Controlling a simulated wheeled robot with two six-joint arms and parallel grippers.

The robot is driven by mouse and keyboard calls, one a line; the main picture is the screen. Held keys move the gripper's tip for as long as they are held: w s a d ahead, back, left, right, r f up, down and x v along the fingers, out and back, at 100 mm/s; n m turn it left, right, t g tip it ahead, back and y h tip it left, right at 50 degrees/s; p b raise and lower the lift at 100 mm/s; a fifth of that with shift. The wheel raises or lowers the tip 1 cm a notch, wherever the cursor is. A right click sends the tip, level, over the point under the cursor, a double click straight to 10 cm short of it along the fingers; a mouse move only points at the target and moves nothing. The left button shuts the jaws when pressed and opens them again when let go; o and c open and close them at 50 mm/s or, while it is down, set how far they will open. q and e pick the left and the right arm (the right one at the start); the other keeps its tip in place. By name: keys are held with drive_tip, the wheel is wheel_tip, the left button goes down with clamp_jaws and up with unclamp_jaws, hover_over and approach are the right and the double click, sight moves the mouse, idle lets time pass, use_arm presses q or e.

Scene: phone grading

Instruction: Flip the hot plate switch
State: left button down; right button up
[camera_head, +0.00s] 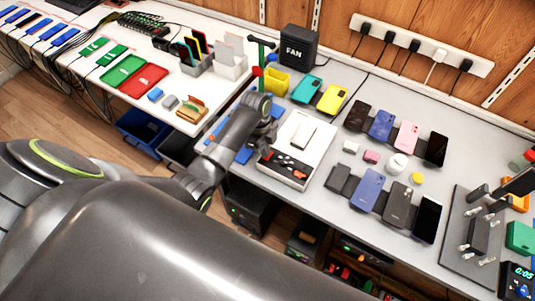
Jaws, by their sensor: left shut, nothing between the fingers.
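The hot plate (322,150) is a white flat-topped unit on the grey bench, with a phone-shaped slab (303,134) lying on it. Its dark front panel (285,169) carries small red parts; the switch is too small to tell its position. My left gripper (265,147) is shut and empty at the left front corner of the hot plate, close to the panel. I cannot tell whether it touches. The arm hides part of that corner. My right gripper is not in view.
Several phones (369,186) lie in rows to the right. A black FAN box (298,46), a yellow bin (276,82) and phone cases (333,98) stand behind. A fixture plate (458,262) is at far right. A white table (211,104) adjoins at left.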

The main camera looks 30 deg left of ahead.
use_arm(q)
drive_tip(key=shift+f+b, duration=0.5)
drive_tip(key=shift+f, duration=0.35)
idle(0.6)
wheel_tip(320, 180, up, 7)
drive_tip(key=p, duration=0.8)
drive_tip(key=shift+r, duration=0.1)
idle(0.4)
